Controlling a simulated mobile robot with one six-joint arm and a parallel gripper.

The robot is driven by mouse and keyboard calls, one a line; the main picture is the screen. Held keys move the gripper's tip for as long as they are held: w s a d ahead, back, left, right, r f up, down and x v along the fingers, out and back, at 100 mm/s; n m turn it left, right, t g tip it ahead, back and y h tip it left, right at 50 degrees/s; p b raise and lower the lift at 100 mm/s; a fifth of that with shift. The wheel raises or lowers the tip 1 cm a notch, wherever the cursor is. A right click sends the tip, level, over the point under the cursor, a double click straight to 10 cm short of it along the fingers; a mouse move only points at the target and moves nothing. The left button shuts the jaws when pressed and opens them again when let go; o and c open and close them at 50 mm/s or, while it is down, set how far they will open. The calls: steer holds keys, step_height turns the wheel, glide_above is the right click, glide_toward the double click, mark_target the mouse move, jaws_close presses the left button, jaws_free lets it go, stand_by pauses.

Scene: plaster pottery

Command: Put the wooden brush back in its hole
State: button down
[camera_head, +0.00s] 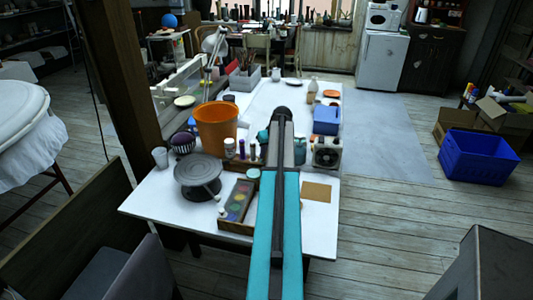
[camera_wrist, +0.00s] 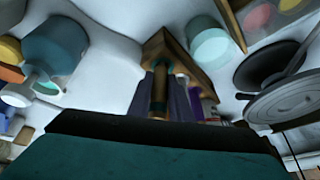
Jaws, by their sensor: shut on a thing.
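In the wrist view my gripper (camera_wrist: 163,108) shows as grey-purple fingers above the dark edge of my wrist. A narrow brown wooden piece, which looks like the wooden brush (camera_wrist: 159,92), stands between the fingers, and they are shut on it. Its lower end is hidden by my wrist. A brown wooden frame or holder (camera_wrist: 190,68) lies just beyond the fingers; I cannot make out its holes, nor whether the brush touches it. In the head view my teal arm covers the middle of the table and hides the gripper and brush.
On the white table (camera_head: 150,200) stand an orange bucket (camera_head: 216,128), a grey turntable (camera_head: 198,170), a paint tray (camera_head: 237,203), a blue box (camera_head: 326,120) and several small bottles. A teal mug (camera_wrist: 55,45) and a pale green cup (camera_wrist: 210,42) are near the gripper.

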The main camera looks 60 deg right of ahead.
steer(key=shift+f, duration=0.2)
steer(key=c, duration=1.5)
jaws_free()
steer(key=shift+c, duration=0.2)
steer(key=shift+r, duration=0.1)
steer(key=b+v, duration=0.3)
steer(key=v, duration=1)
steer(key=shift+s+r, duration=0.2)
steer(key=shift+r, duration=0.05)
steer(key=shift+r, duration=0.1)
